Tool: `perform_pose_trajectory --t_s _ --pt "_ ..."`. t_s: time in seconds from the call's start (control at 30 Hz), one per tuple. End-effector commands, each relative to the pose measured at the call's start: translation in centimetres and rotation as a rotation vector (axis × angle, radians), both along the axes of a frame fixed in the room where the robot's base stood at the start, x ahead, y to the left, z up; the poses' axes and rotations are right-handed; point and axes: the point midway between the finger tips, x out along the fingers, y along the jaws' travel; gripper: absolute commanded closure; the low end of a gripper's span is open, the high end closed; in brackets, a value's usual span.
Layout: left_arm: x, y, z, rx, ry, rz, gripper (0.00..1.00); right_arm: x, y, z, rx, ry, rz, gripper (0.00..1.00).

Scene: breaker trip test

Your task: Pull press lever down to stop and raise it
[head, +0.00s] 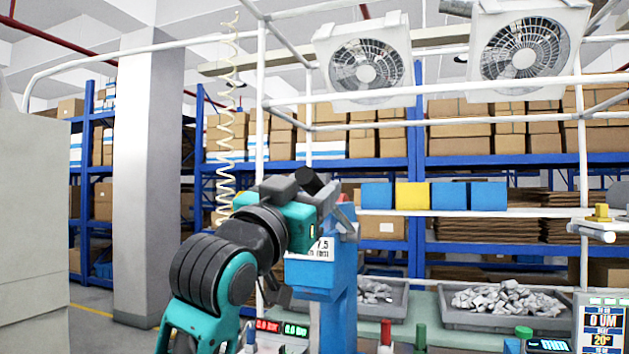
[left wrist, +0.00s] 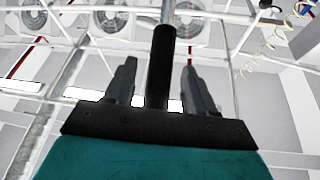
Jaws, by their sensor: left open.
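The blue press (head: 318,275) stands on the bench in the head view, with a white label on its head. A black cylindrical grip, which looks like the press lever (head: 309,181), shows at the top beside my left gripper (head: 333,203). In the left wrist view the black lever (left wrist: 164,45) runs between the two grey fingers of my left gripper (left wrist: 158,68). The fingers are open, with a visible gap on each side of the lever. The lever's joint with the press is hidden behind my gripper. My right gripper is in neither view.
Grey trays (head: 505,322) of small pale parts stand behind the press. Red (head: 385,333) and green (head: 421,336) upright pieces stand in front. Blue and yellow bins (head: 412,196) sit on a shelf. White frame posts and a coiled hose (head: 226,130) are nearby.

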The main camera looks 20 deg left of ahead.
Motion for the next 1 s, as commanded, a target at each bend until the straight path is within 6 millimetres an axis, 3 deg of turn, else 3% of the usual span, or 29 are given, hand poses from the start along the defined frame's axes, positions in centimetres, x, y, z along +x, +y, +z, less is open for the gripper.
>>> perform_pose_trajectory --t_s 0.2,0.53,1.0 --pt "1.6 -0.3 0.7 0.0 0.0 0.0 0.45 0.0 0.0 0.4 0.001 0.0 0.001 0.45" --pt "1.8 -0.3 0.7 0.0 -0.001 0.0 0.46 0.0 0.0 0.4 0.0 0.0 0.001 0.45" --pt "1.8 -0.3 0.7 0.0 0.0 0.0 0.91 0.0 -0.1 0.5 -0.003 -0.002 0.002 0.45"
